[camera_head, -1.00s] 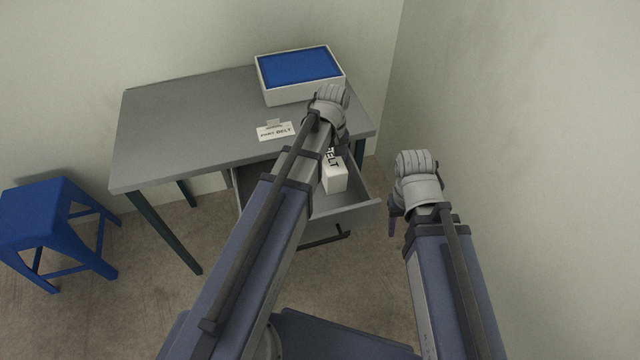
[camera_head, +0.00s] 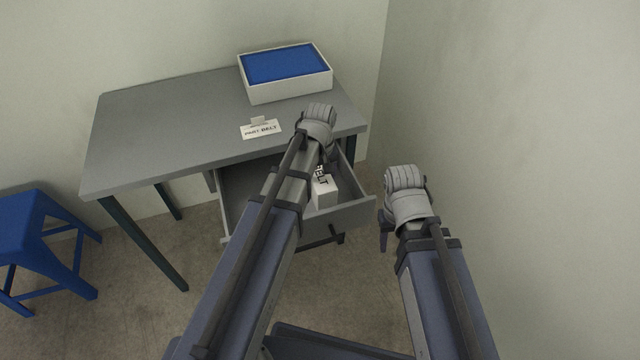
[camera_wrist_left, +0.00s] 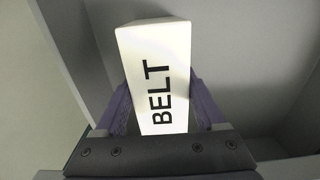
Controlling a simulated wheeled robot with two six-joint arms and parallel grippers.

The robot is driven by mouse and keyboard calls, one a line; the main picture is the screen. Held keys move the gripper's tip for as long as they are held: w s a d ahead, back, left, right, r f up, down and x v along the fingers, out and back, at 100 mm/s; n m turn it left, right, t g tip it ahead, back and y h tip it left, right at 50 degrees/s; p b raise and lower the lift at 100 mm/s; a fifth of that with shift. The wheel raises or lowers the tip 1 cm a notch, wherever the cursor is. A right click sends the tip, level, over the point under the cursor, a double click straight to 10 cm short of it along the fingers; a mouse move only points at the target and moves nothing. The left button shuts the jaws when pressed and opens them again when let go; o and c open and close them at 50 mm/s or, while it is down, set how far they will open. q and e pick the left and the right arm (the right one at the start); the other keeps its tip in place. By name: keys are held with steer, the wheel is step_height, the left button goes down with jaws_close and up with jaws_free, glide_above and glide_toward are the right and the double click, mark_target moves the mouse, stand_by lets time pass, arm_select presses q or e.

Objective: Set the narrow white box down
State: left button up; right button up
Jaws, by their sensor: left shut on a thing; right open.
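The narrow white box (camera_head: 325,192) has "BELT" printed on it and is over the open drawer (camera_head: 352,212) in the head view. In the left wrist view the box (camera_wrist_left: 156,62) sits between the two fingers of my left gripper (camera_wrist_left: 160,112), which is shut on it. Grey drawer walls surround it there; I cannot tell whether the box touches the drawer floor. In the head view my left gripper (camera_head: 322,160) is partly hidden by its own wrist. My right gripper (camera_head: 384,232) is open and empty, right of the drawer.
The grey table (camera_head: 165,125) holds a white tray with a blue top (camera_head: 287,88) and a "PART: BELT" card (camera_head: 261,129). A blue stool (camera_head: 35,230) stands at the left. A bare wall rises on the right.

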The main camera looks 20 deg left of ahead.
arm_select(q)
steer(key=shift+r, duration=0.1)
steer(key=o, duration=1.6)
steer(key=shift+c, duration=0.2)
step_height(320, 180, up, 12)
steer(key=p, duration=1.2)
steer(key=s+d+m+y, duration=0.1)
steer(key=s+d+m, duration=0.9)
steer(key=s, duration=0.4)
steer(key=shift+s+d+m, duration=0.15)
steer(key=shift+s+m, duration=0.15)
steer(key=shift+s, duration=0.05)
